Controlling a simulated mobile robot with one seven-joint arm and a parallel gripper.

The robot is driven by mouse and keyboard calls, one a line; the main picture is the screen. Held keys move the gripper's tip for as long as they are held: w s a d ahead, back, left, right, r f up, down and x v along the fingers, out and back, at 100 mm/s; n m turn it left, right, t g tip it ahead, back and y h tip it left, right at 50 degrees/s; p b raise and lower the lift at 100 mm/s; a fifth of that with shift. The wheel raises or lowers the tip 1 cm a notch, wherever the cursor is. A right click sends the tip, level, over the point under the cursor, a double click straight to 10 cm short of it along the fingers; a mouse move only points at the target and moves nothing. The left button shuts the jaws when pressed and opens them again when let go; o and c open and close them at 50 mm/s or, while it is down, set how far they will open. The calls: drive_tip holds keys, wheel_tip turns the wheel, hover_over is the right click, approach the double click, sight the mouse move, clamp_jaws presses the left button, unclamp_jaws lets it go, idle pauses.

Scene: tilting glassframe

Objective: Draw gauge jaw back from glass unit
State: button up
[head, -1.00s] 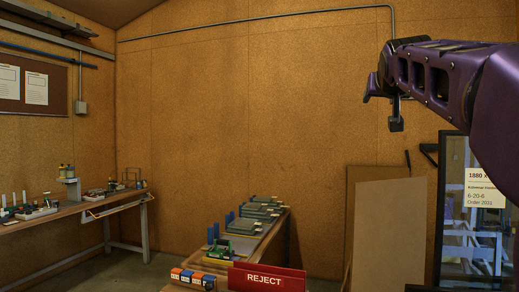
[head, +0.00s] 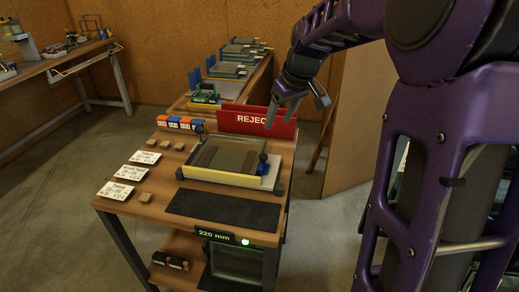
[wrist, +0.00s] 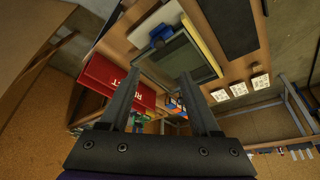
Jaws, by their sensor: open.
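The gauge (head: 217,175) is a pale tray with a yellow front bar on the wooden bench. A glass unit (head: 222,155) with a grey-brown pane and frame lies in it. A small blue part (head: 263,160), apparently the gauge jaw, stands at the glass's right edge; whether it touches is too small to tell. In the wrist view, the glass unit (wrist: 178,60) and blue part (wrist: 162,35) show beyond the fingers. My gripper (head: 295,110) is open and empty, above and behind the gauge, near the reject bin. Its two fingers (wrist: 159,76) are spread apart.
The red REJECT bin (head: 256,121) stands behind the gauge. A dark mat (head: 223,209) and a 220 mm display (head: 222,237) are in front. White cards (head: 130,172) and wooden blocks lie left. More trays (head: 235,60) stand on the bench behind.

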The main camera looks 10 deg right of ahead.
sight(264, 155)
drive_tip(key=b+x, duration=0.2)
drive_tip(key=x, duration=1.4)
drive_tip(key=shift+w+d+f, duration=0.1)
drive_tip(key=shift+w+f, duration=0.05)
drive_tip(key=shift+w, duration=0.1)
clamp_jaws()
idle(0.7)
